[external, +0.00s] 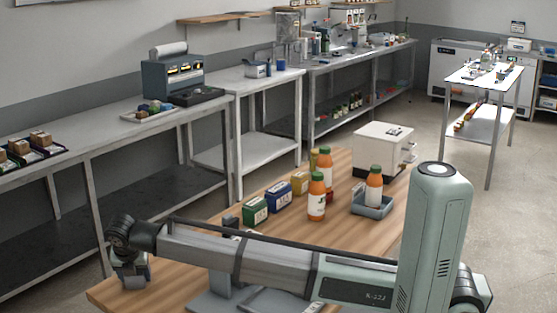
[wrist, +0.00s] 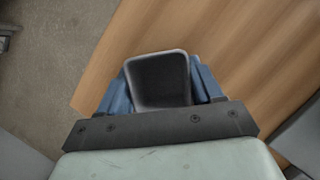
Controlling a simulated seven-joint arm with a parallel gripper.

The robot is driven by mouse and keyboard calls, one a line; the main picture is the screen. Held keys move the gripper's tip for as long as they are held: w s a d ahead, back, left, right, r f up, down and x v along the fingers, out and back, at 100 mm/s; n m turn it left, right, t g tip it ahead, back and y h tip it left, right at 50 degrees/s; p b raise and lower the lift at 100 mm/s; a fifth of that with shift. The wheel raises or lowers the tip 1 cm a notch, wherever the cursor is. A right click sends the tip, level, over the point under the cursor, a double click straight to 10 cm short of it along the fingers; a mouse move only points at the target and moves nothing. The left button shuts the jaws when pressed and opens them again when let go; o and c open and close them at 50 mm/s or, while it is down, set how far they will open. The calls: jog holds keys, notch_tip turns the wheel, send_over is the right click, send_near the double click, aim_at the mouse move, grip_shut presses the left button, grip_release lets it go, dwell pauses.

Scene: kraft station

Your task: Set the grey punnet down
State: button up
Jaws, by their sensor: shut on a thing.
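The grey punnet (wrist: 160,103) sits between the two blue fingers of my gripper (wrist: 161,82) in the wrist view. My gripper is shut on it, with one finger against each side. The punnet's open top faces the camera and its inside looks dark and empty. In the external view my gripper (external: 132,278) is low at the near left end of the wooden table (external: 190,288). The punnet is hard to make out there. Whether its base touches the table cannot be told.
The table's edge is close to the punnet, with floor (wrist: 50,75) beyond it. Cartons (external: 255,211), orange bottles (external: 317,196), a grey tray (external: 388,209) holding a bottle and a white box (external: 380,150) stand farther along the table. Bare wood lies around the gripper.

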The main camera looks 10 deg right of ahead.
jog(key=shift+f, duration=0.15)
jog(key=o, duration=1.1)
jog(key=v, duration=1.2)
